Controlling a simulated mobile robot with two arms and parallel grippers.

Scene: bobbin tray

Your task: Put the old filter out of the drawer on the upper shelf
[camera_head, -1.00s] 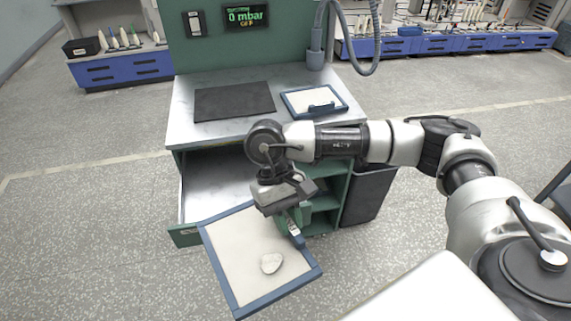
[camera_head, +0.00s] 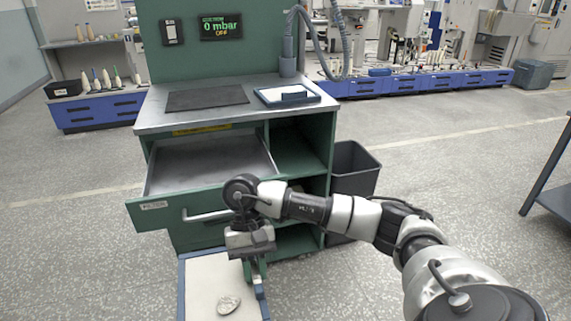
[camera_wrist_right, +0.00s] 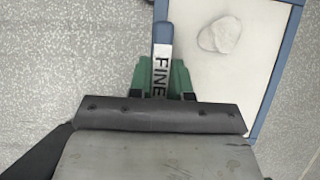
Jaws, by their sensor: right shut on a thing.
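The old filter (camera_head: 208,278) is a white panel in a blue frame with a pale grey lump on its face. My right gripper (camera_head: 255,272) is shut on its handle, marked FINE in the right wrist view (camera_wrist_right: 162,72), and holds it in front of the cabinet, below the drawer front. The filter's lower part is cut off by the picture edge. The drawer (camera_head: 210,168) is pulled out and looks empty. The upper shelf (camera_head: 298,168) is an open, empty compartment right of the drawer. My left gripper is not in view.
Another blue-framed white filter (camera_head: 272,96) lies on the worktop beside a dark mat (camera_head: 206,99). A dark bin (camera_head: 354,168) stands right of the cabinet. My right forearm crosses in front of the lower compartment. The floor at left is clear.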

